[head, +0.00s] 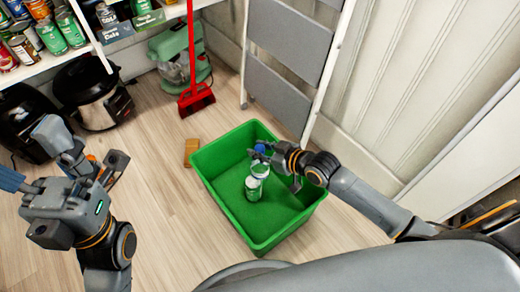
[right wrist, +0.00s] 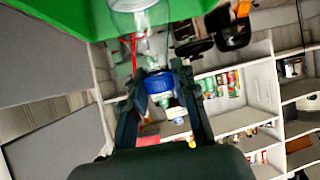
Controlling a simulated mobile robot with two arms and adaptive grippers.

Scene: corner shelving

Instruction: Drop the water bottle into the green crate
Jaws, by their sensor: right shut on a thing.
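The green crate (head: 285,225) stands on the wooden floor, open at the top. My right gripper (head: 268,156) is above it, shut on the water bottle (head: 260,169) near its blue cap. The bottle is clear and hangs cap up over the crate's inside. In the right wrist view the fingers (right wrist: 162,92) close around the blue cap, and the clear body points at the crate (right wrist: 75,10). My left gripper (head: 86,152) is open and empty at the left, apart from the crate.
A small brown block (head: 191,151) lies on the floor beside the crate. A red broom (head: 195,95), a grey step ladder (head: 290,55) and a black cooker (head: 92,92) stand behind. Shelves with cans fill the upper left. The wall is close on the right.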

